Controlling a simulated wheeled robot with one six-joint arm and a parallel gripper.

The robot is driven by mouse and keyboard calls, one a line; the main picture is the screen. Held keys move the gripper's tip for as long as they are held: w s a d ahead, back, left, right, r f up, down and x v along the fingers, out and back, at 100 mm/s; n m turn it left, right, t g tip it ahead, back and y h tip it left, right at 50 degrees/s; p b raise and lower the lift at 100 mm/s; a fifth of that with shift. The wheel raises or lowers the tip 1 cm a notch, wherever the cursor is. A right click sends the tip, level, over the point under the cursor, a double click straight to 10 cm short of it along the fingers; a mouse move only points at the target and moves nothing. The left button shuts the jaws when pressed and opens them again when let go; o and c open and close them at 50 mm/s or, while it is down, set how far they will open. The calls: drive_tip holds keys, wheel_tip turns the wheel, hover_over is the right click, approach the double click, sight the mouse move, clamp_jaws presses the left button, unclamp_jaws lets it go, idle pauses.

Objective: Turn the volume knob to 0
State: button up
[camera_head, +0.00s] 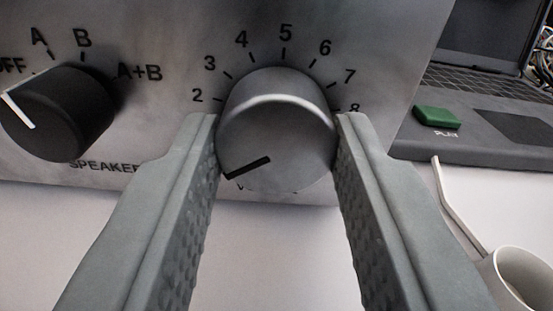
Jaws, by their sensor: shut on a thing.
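The volume knob (276,125) is a grey round knob on the silver front panel (160,30), in the middle of the head camera view. A dark pointer line on its face points to the lower left, below the visible 2. The numbers 2 to 8 show around its upper side; the lower part of the scale is hidden by the knob and my fingers. My gripper (277,140) is shut on the knob, with one finger against its left side and one against its right.
A black speaker selector knob (62,115) with a white pointer is left of my left finger. At the right are a laptop (480,130), a green PLAY button (436,117) and a white cup (522,280) with a handle or stick. The pale table is clear below the panel.

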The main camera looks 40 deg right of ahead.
drive_tip(key=shift+n, duration=0.8)
drive_tip(key=o, duration=1)
drive_tip(key=shift+c, duration=0.2)
drive_tip(key=v, duration=1.7)
drive_tip(key=shift+a, duration=0.2)
drive_tip(key=shift+s, duration=0.15)
